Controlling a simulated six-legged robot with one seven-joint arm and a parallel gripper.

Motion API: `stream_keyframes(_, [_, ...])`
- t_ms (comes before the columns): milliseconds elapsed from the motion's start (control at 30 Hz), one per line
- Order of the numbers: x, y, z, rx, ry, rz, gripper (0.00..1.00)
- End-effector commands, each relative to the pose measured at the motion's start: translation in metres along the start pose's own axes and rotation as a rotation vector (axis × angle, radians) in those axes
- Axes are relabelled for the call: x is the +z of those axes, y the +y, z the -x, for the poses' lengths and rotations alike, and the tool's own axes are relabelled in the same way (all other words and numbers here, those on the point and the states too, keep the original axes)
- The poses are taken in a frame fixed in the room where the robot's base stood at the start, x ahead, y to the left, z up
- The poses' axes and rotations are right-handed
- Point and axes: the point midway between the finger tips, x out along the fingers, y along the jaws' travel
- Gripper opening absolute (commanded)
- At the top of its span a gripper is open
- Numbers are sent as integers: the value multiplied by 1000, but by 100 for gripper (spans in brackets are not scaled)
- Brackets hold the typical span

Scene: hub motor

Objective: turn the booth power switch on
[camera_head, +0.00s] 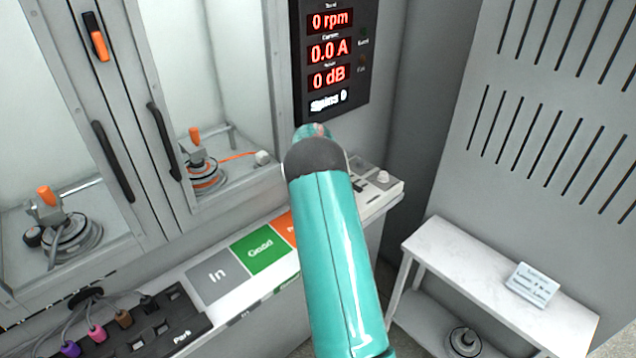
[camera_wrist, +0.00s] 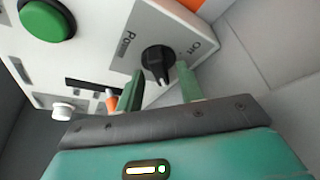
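The booth power switch (camera_wrist: 158,62) is a black rotary knob on the light control panel (camera_wrist: 95,50) in the wrist view. My gripper (camera_wrist: 160,75) is open, with one green finger on each side of the knob's lower part. I cannot tell if either finger touches it. In the head view my teal arm hides the knob and gripper; part of the control panel (camera_head: 385,196) shows to its right.
A green button (camera_wrist: 47,20), a white knob (camera_wrist: 63,111) and an orange part lie on the panel near my gripper. The display (camera_head: 330,60) reads zeros. A white side table (camera_head: 480,285) with a card stands at right. Glass-doored booth cabinets are at left.

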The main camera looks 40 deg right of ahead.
Motion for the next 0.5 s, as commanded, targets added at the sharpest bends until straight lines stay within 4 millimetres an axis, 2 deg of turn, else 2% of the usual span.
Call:
stream_keyframes(167, [-1, 0, 26, -1, 3, -1, 37])
stream_keyframes(500, [-1, -1, 101, -1, 3, 0, 37])
